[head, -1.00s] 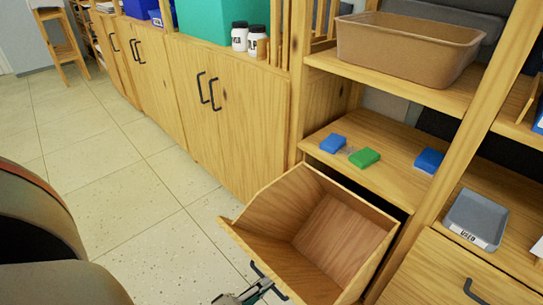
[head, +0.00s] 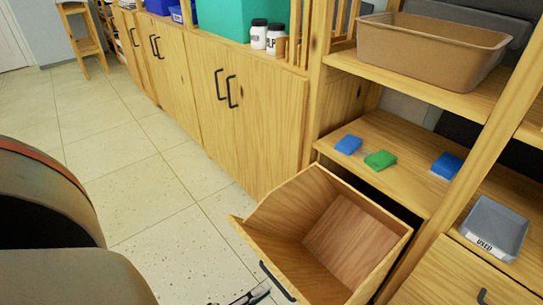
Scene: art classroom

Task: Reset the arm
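My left gripper (head: 260,291) shows only in part at the bottom edge of the head view, beside the black handle (head: 277,282) of an open wooden tilt-out bin (head: 350,235). Its tips look close to the handle's lower left side; I cannot tell whether they touch it. Most of the gripper is cut off by the frame, so its opening is unclear. The bin is tilted outward and looks empty inside. My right gripper is not in view.
Above the bin, a shelf (head: 400,172) holds blue and green blocks (head: 380,160). A brown tub (head: 430,52) sits higher up, and a grey tray (head: 493,228) marked "USED" sits at right. Closed cabinets (head: 250,120) line the wall.

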